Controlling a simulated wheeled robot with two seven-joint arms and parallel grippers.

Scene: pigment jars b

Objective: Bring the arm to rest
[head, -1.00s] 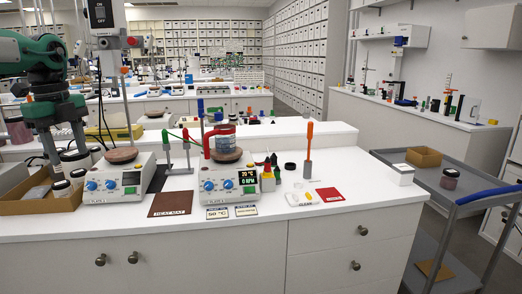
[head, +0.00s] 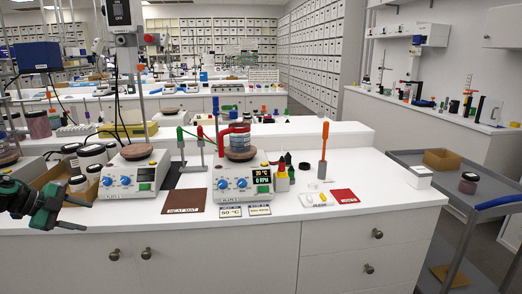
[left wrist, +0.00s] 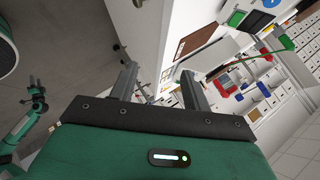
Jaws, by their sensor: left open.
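My left gripper (head: 74,211) is low at the left edge of the head view, in front of the bench's front edge, clear of the jars. In the left wrist view its two fingers (left wrist: 158,88) stand apart with nothing between them. A green and black arm end, seemingly my right gripper (left wrist: 38,98), shows small at the left of that view; its jaws are too small to read.
A cardboard box (head: 53,174) with dark-lidded jars stands at the bench's left, near my left gripper. The left hot plate (head: 134,178) and the brown heat mat (head: 185,201) are to its right.

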